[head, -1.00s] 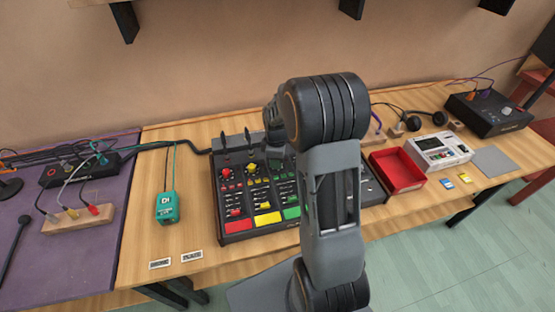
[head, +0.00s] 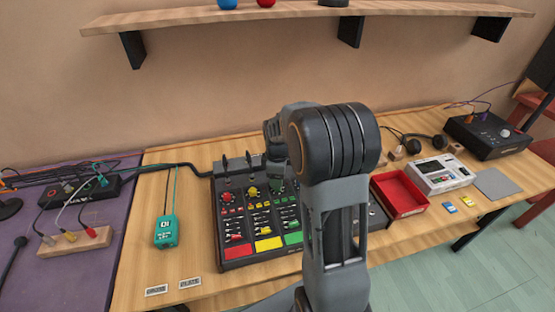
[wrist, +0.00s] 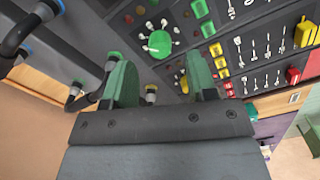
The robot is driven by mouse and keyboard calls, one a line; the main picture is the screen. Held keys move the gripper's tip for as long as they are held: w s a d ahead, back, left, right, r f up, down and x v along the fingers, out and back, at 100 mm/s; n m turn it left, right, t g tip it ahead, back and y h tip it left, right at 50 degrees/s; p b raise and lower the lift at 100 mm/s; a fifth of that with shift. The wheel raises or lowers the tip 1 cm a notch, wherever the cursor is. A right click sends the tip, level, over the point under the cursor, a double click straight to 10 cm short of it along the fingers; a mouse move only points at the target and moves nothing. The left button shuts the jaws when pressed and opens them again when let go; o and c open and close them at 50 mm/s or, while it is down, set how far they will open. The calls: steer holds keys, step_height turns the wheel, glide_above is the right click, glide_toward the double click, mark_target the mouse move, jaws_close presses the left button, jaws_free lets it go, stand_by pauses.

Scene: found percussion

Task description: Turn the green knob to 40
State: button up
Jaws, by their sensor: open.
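The green knob (wrist: 160,43) shows in the wrist view as a round green cap with white marks around it, on the dark mixer panel. In the head view my arm hides that knob. My gripper (wrist: 157,72) is open, with its two green fingers spread apart and nothing held between them. The knob lies beyond the gap between the fingertips, and I see no contact. The mixer (head: 232,210) stands mid-table, with red and yellow knobs and coloured pads. I cannot read the dial numbers.
Cables and plugs (wrist: 75,95) crowd the mixer's back edge beside my left finger. A yellow knob (head: 253,191) stands left of my arm. A teal DI box (head: 166,231) is to the left and a red tray (head: 400,194) to the right. A shelf (head: 300,14) hangs above.

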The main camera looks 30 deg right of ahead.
step_height(320, 180, up, 10)
stand_by(0.4)
steer(key=shift+r, duration=0.1)
stand_by(0.4)
